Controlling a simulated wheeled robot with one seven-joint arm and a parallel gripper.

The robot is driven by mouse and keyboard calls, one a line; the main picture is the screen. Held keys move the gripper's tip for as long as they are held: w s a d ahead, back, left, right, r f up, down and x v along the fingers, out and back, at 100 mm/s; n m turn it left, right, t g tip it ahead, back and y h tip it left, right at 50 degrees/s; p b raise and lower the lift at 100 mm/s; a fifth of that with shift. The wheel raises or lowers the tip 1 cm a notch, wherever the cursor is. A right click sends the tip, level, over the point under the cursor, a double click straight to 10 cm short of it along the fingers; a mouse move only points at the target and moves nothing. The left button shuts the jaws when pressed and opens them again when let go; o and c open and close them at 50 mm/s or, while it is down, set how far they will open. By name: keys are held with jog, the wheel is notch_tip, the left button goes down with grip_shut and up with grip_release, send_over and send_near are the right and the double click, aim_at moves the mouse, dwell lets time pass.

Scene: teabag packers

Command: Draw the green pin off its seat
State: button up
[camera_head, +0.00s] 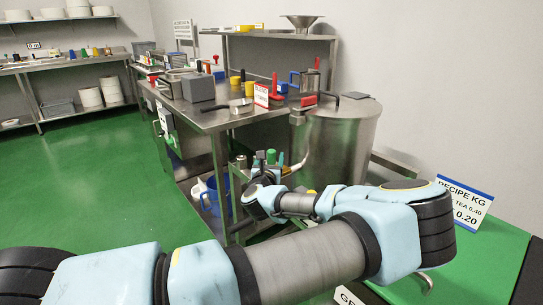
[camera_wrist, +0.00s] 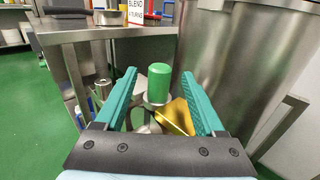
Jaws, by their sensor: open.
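The green pin (camera_wrist: 159,80) is a short upright green cylinder in the middle of the wrist view. It stands on a round grey metal seat (camera_wrist: 147,108). My gripper (camera_wrist: 159,74) is open, its two teal fingers spread to the left and right of the pin in the picture. Gaps show on both sides, and I cannot tell whether the fingertips reach as far as the pin. In the head view the green pin (camera_head: 271,156) shows small beyond my arm, and its seat is mostly hidden there.
A yellow-gold block (camera_wrist: 174,117) lies close by the right finger. A large steel drum (camera_head: 340,140) stands right of the pin, and a steel table (camera_head: 215,121) with a blend sign (camera_head: 262,95) behind it. A grey metal cylinder (camera_wrist: 102,89) stands left of the left finger.

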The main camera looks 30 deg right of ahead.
jog(key=shift+x, duration=1.4)
jog(key=shift+c, duration=0.3)
grip_shut()
